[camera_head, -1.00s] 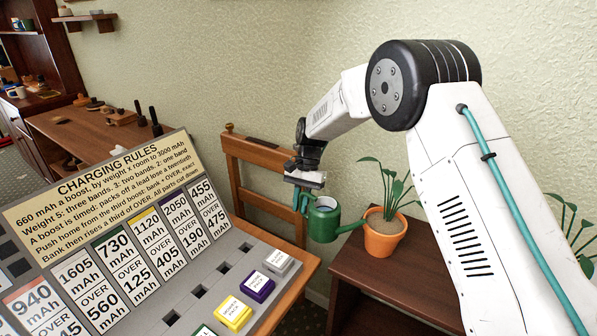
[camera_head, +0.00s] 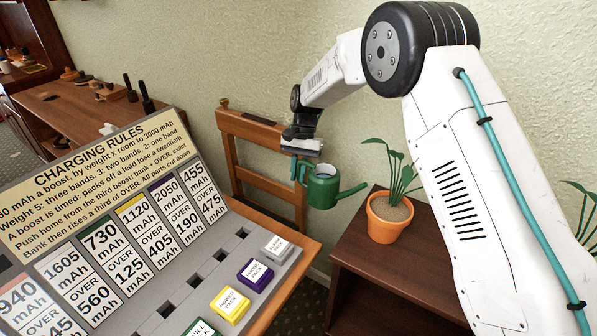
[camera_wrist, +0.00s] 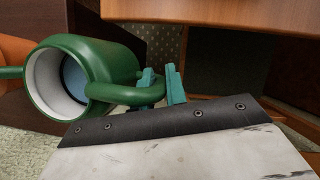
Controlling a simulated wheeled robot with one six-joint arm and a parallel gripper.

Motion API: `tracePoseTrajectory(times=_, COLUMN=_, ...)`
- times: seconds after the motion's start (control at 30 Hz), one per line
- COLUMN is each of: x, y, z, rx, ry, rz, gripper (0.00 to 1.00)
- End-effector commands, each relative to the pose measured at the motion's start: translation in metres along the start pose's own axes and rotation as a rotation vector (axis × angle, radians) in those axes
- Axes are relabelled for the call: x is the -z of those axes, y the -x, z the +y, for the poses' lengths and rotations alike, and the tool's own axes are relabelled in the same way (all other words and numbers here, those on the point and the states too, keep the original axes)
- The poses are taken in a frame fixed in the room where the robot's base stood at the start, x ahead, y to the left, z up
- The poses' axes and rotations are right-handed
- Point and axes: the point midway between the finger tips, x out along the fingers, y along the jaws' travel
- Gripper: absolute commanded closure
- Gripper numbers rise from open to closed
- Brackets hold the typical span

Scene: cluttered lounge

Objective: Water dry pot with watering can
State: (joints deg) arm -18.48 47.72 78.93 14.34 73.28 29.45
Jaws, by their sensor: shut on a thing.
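My gripper (camera_head: 298,170) is shut on the handle of a green watering can (camera_head: 323,190) and holds it in the air left of the side table. In the wrist view, its teal fingers (camera_wrist: 161,86) pinch the loop handle of the can (camera_wrist: 112,62), with bluish content inside its mouth. The can is roughly upright, its spout pointing right and slightly up, apart from the pot. An orange pot (camera_head: 387,226) with a leafy plant and light brown soil stands on the side table. Its edge shows in the wrist view (camera_wrist: 12,55).
The dark wooden side table (camera_head: 372,270) bears the pot. A wooden chair (camera_head: 262,140) stands behind the can. A sloped charging rules board (camera_head: 120,215) with coloured packs fills the left front. Another plant (camera_head: 583,225) shows at the right edge, its pot hidden by my arm.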

Motion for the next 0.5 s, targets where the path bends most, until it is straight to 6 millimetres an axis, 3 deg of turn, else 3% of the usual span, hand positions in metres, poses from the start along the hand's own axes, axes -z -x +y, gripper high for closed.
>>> tracePoseTrajectory(times=0.5, x=-0.0052, y=0.0107, z=0.0043, rx=0.046, ry=0.016, rz=0.016, gripper=1.00)
